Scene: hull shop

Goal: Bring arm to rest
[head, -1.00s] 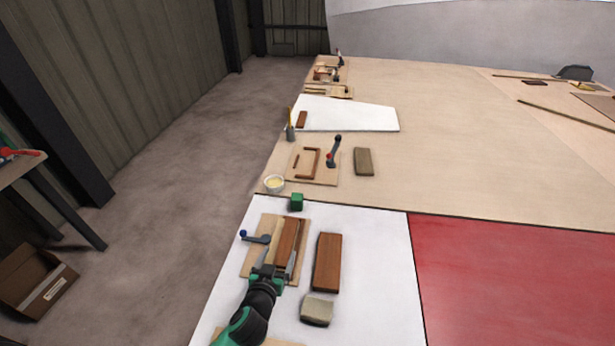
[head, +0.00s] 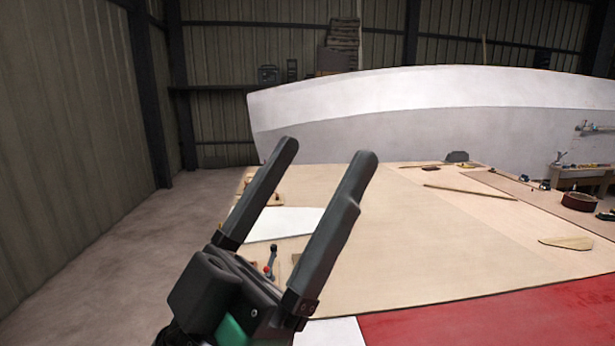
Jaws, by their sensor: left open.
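My left gripper (head: 325,160) is raised close in front of the camera, with its two long dark fingers pointing up and spread wide apart. It is open, and nothing shows between the fingers. Its body and the green part of my arm (head: 232,332) fill the lower middle of the head view. They hide much of the near left of the work surface. My right gripper is not in view.
The wooden work table (head: 420,230) stretches behind the gripper, with a red panel (head: 500,320) and a white sheet (head: 285,222) on it. A small red-and-dark tool (head: 269,262) shows beside the gripper. A large white hull (head: 400,115) stands behind. Floor at left is clear.

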